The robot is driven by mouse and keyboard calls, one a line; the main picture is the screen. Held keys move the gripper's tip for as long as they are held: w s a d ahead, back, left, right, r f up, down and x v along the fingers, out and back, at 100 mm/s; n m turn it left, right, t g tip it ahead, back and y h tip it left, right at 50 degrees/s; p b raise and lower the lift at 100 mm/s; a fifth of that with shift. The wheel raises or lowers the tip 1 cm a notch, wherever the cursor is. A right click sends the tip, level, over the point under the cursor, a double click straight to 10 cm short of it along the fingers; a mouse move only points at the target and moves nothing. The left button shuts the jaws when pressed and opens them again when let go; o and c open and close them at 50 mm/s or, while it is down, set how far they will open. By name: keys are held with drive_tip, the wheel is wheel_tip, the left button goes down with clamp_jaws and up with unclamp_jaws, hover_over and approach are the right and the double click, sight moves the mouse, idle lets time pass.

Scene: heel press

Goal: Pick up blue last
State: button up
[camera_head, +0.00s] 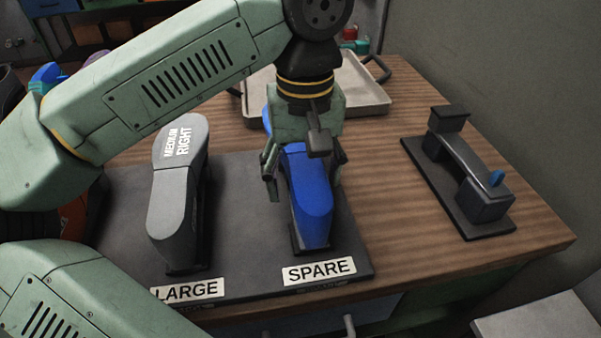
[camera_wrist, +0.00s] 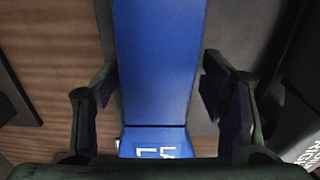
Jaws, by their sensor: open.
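The blue last (camera_head: 308,190) stands on the dark board at the spot labelled SPARE. My gripper (camera_head: 304,178) is over it from above, with one finger on each side of the last. In the wrist view the blue last (camera_wrist: 158,65) runs between the two open fingers of my gripper (camera_wrist: 160,100), with a gap showing on both sides. White lettering on the last shows only in part there. My gripper hides the far end of the last in the head view.
A grey last (camera_head: 172,205) marked MEDIUM RIGHT stands left of the blue one, behind the LARGE label (camera_head: 187,290). A metal tray (camera_head: 372,108) lies behind my gripper. A dark press-like device (camera_head: 465,180) stands at the right. Bare wood (camera_head: 375,190) lies between board and device.

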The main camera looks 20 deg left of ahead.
drive_tip(key=shift+f, duration=0.85)
drive_tip(key=shift+r, duration=0.1)
drive_tip(key=shift+c, duration=0.2)
drive_tip(key=c, duration=1.5)
